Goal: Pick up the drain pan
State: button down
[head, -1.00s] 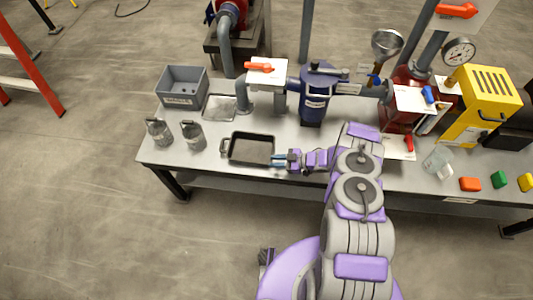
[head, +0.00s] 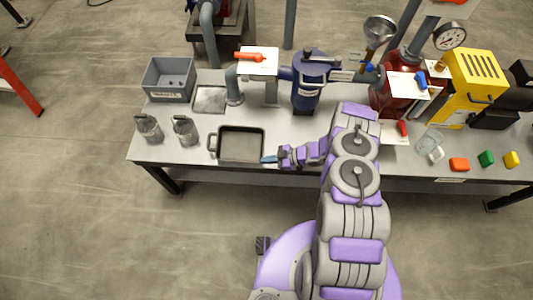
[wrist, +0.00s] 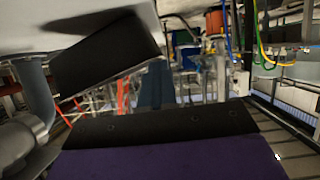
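The drain pan is a dark, shallow rectangular pan (head: 240,146) with a loop handle on its left end. It lies flat on the grey table near the front edge, in the head view. My gripper (head: 270,159) is at the pan's right side, low by its near right corner. From above, only one blue finger edge shows, so I cannot tell its opening or whether it touches the rim. In the wrist view, a dark slanted slab fills the upper left; I cannot tell whether it is the pan.
A grey bin (head: 168,80) and a flat metal tray (head: 210,99) lie behind. The blue filter housing (head: 307,90) stands behind my arm. Red, green and yellow blocks (head: 486,158) lie far right.

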jog(key=s+d+r+p, duration=0.1)
jog(key=s+d, duration=0.2)
jog(key=s, duration=0.3)
jog(key=s+d+r+p, duration=0.1)
jog(key=s+d, duration=0.2)
jog(key=s, duration=0.3)
jog(key=shift+s+r+t+p, duration=0.2)
jog(key=shift+r+t+p, duration=0.1)
jog(key=c, duration=1.3)
grip_release()
jog(key=shift+a, duration=0.4)
jog(key=o, duration=0.8)
jog(key=shift+d, duration=0.25)
jog(key=shift+o, duration=0.6)
jog(key=shift+a, duration=0.1)
